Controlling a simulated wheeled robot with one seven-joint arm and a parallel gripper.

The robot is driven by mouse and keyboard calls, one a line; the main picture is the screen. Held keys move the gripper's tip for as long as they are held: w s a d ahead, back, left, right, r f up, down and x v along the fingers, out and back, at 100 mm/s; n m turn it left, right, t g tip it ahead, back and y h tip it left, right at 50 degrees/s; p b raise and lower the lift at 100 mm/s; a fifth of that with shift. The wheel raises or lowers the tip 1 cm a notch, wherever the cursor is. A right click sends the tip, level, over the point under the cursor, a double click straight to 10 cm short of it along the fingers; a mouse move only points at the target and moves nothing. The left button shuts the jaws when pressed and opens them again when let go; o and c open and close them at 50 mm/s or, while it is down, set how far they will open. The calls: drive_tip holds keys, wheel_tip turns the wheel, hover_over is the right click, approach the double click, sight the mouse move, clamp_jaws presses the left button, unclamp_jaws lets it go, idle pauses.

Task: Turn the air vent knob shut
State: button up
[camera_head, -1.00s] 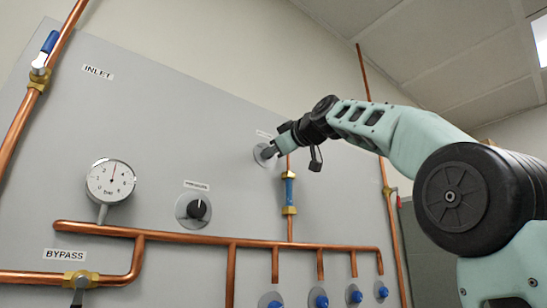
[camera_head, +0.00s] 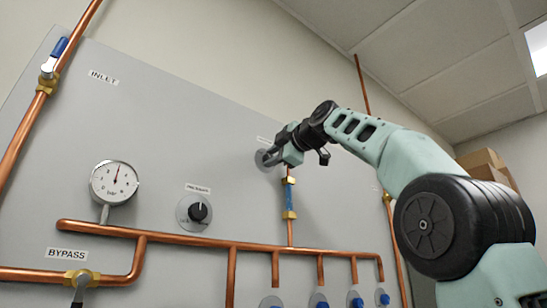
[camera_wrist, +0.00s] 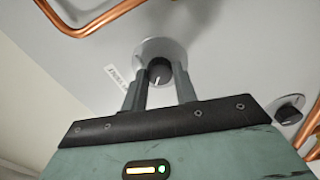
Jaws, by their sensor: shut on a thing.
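My gripper (camera_head: 271,157) is at the panel, at a small round grey plate (camera_head: 261,158) in the upper middle. In the wrist view, my gripper's two fingers (camera_wrist: 160,82) are shut on the sides of a dark round knob (camera_wrist: 159,70) with a white pointer line. The knob stands in front of a pale round plate (camera_wrist: 150,48). A label (camera_wrist: 117,78) beside it is partly hidden by a finger and too small to read surely. In the head view the fingers hide the knob.
A second black knob (camera_head: 199,211) and a pressure gauge (camera_head: 114,182) are to the left. A copper pipe with a blue valve (camera_head: 289,195) runs just below my gripper. Blue-ended outlets (camera_head: 355,300) line the bottom. Cardboard boxes (camera_head: 485,165) stand at the right.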

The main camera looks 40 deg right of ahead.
idle(0.5)
drive_tip(key=o, duration=1)
drive_tip(key=shift+c, duration=0.2)
drive_tip(key=s+b, duration=0.4)
drive_tip(key=s, duration=1.3)
drive_tip(key=shift+s+d+b, duration=0.2)
drive_tip(key=shift+d+b, duration=0.05)
drive_tip(key=shift+b, duration=0.1)
